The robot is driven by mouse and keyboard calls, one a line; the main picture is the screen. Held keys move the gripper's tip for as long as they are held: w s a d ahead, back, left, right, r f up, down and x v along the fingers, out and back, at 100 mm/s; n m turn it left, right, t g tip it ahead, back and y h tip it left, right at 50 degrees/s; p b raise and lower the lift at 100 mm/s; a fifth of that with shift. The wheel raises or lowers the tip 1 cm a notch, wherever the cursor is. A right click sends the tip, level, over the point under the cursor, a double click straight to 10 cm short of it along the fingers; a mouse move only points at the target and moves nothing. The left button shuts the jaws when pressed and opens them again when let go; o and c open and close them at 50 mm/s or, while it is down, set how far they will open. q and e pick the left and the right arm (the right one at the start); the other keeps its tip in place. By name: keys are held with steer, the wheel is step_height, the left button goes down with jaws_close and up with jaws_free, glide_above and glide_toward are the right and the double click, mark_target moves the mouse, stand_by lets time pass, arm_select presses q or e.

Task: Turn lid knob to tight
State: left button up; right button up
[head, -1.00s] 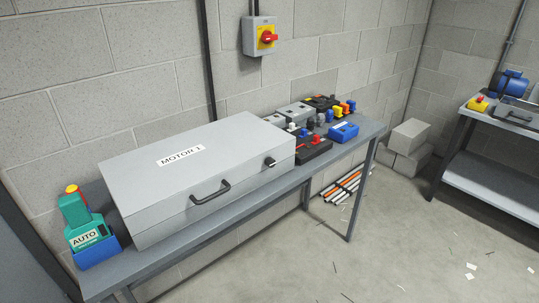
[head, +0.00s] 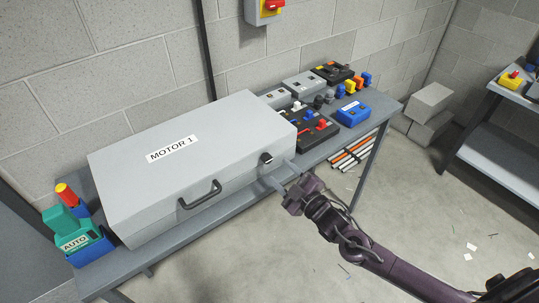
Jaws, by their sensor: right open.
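The grey box marked MOTOR 1 (head: 205,145) sits shut on the bench. Its small black lid knob (head: 266,158) is on the front face near the right end, with a lighter mark on it; its exact setting is too small to read. A black handle (head: 200,194) is on the same face, left of the knob. My right gripper (head: 281,176) is open, its two fingers pointing at the knob from the right and front. The fingers look empty and just short of the knob; I cannot tell if they touch it. My left gripper is not in view.
A green device marked AUTO (head: 70,238) stands at the bench's left end. Right of the box are black trays (head: 308,128) of small parts and a blue case (head: 352,113). A red and yellow switch (head: 270,6) is on the wall. The floor in front is mostly clear.

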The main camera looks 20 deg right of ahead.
mark_target(269, 161)
steer(key=p+x, duration=0.1)
steer(key=x, duration=0.5)
steer(key=shift+c, duration=0.2)
steer(key=c, duration=1)
